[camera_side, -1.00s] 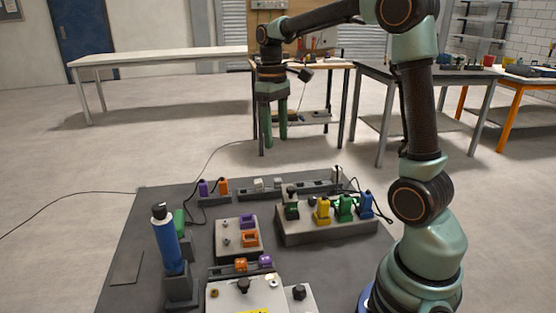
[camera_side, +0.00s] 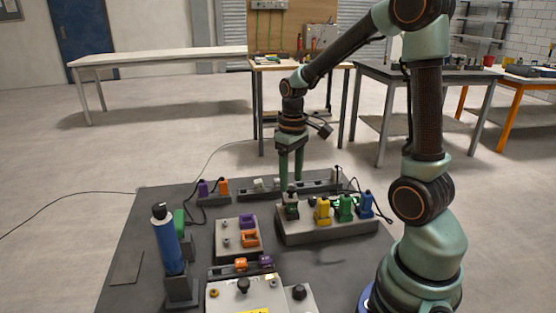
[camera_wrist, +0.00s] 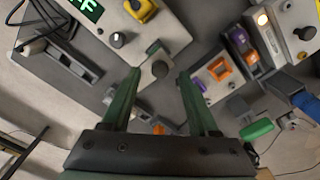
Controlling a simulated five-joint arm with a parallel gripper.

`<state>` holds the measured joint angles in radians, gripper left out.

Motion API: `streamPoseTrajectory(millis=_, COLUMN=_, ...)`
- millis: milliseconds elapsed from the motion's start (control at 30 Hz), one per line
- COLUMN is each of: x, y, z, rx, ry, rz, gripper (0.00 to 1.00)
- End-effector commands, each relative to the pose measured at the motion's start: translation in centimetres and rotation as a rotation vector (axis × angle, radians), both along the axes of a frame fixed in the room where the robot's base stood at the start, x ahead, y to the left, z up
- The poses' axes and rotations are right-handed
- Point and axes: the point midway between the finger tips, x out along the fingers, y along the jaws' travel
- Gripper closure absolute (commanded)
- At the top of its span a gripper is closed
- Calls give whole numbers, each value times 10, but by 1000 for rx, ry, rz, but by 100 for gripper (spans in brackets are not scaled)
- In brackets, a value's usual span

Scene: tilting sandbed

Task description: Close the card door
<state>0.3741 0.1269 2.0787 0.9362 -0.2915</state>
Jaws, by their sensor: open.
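My gripper (camera_side: 290,180) is open and empty, with its fingers pointing down over the back of the dark board (camera_side: 130,235). In the side view it hangs over or just behind the left end of the grey block (camera_side: 325,233), near a dark green-based part (camera_side: 291,205). In the wrist view my gripper (camera_wrist: 159,73) shows its two green fingers well apart.
Yellow (camera_side: 322,210), green (camera_side: 345,207) and blue (camera_side: 366,204) plugs stand on the grey block. A plate with purple and orange sockets (camera_side: 237,240) lies left of it. A blue cylinder (camera_side: 166,243) stands upright at left. A knobbed box (camera_side: 245,292) is in front.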

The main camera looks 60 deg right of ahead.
Motion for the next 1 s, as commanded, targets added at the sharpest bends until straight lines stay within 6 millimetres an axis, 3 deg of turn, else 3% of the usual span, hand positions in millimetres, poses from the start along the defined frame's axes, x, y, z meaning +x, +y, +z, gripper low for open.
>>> streamPoseTrajectory(millis=200, x=0, y=0, z=-19, rx=0, ry=1, rz=0, gripper=40)
streamPoseTrajectory(millis=500, x=0, y=0, z=-21, rx=0, ry=0, rz=0, gripper=40)
streamPoseTrajectory(millis=533, x=0, y=0, z=-21, rx=0, ry=0, rz=0, gripper=43)
streamPoseTrajectory(millis=667, x=0, y=0, z=-21, rx=0, ry=0, rz=0, gripper=93)
streamPoseTrajectory(millis=700, x=0, y=0, z=-21, rx=0, ry=0, rz=0, gripper=100)
streamPoseTrajectory(millis=1000, x=0, y=0, z=-21, rx=0, ry=0, rz=0, gripper=100)
